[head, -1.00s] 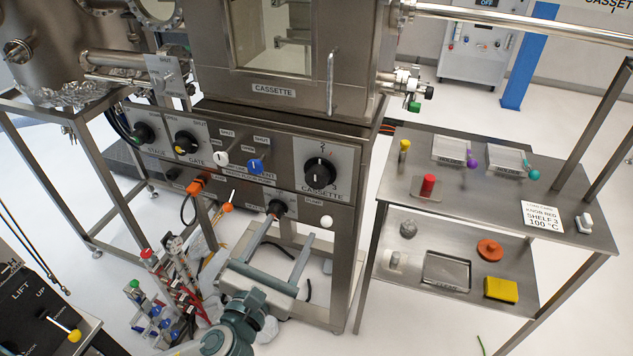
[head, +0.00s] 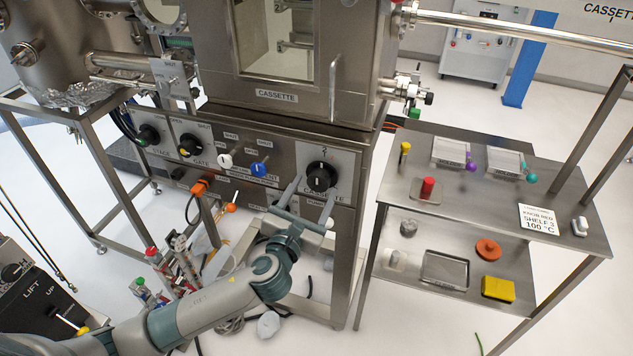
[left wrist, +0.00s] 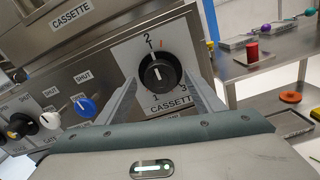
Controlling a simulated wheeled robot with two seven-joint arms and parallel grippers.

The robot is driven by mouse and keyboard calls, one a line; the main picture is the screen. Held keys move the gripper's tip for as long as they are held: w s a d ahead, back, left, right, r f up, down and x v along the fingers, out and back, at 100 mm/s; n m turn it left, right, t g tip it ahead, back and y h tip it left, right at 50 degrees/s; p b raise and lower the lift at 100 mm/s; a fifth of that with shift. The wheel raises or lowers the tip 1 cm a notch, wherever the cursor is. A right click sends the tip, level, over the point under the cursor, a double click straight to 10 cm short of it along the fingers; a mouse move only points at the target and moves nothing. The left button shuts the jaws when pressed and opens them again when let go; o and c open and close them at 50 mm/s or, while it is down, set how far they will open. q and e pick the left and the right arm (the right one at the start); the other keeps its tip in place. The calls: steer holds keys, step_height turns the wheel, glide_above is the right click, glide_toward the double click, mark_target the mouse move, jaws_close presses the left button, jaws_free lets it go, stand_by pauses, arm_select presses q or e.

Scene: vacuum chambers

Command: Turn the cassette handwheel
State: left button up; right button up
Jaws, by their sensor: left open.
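The cassette handwheel is a round black knob (head: 320,177) on a pale plate on the panel under the CASSETTE chamber. In the left wrist view the knob (left wrist: 157,73) has a white pointer mark, with 2 above it, 3 at its lower right and CASSETTE below. My left gripper (head: 313,194) is open in front of the knob. In the left wrist view its two fingers (left wrist: 164,88) reach toward the knob, one on each side. I cannot tell whether they touch it. My right gripper is not in view.
Left along the panel are a blue knob (head: 260,169), a white knob (head: 225,161) and the black gate knob (head: 190,145). An orange-tipped lever (head: 231,208) sticks out below. A steel table (head: 400,180) with small parts stands at right.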

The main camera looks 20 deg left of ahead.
arm_select(q)
steer(key=shift+w, duration=1.25)
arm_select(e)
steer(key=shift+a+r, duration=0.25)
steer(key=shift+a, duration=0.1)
arm_select(q)
steer(key=c, duration=1)
steer(key=shift+c, duration=0.2)
steer(key=shift+n, duration=0.4)
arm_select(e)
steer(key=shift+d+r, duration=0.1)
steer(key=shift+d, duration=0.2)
